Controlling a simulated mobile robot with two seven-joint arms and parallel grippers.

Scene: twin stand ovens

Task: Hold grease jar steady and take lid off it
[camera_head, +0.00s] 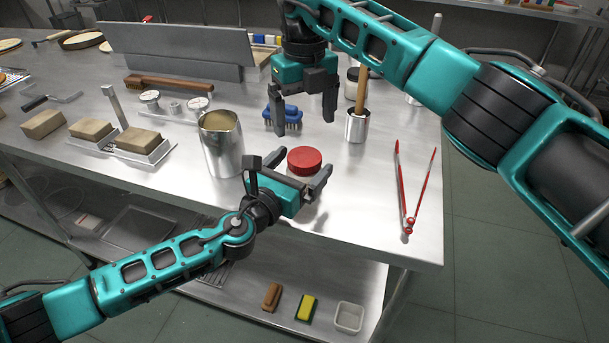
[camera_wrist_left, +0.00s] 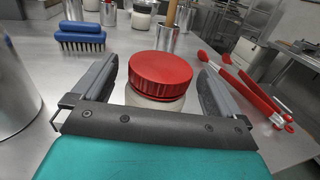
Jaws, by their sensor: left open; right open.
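The grease jar has a red lid (camera_head: 304,160) and a pale body, and stands upright on the steel table. In the left wrist view the red lid (camera_wrist_left: 160,72) sits on the jar's whitish body (camera_wrist_left: 155,101). My left gripper (camera_head: 298,166) is open, with one finger on each side of the jar body, just below the lid; I cannot tell whether they touch it. The left fingers also show in the wrist view (camera_wrist_left: 160,85). My right gripper (camera_head: 305,110) is open and empty, pointing down above and behind the jar, near the blue brush.
A metal pitcher (camera_head: 222,145) stands left of the jar. A blue brush (camera_head: 284,118) lies behind it. A metal cup with a wooden handle (camera_head: 357,126) and red tongs (camera_head: 408,200) are to the right. The table's front edge is close to the jar.

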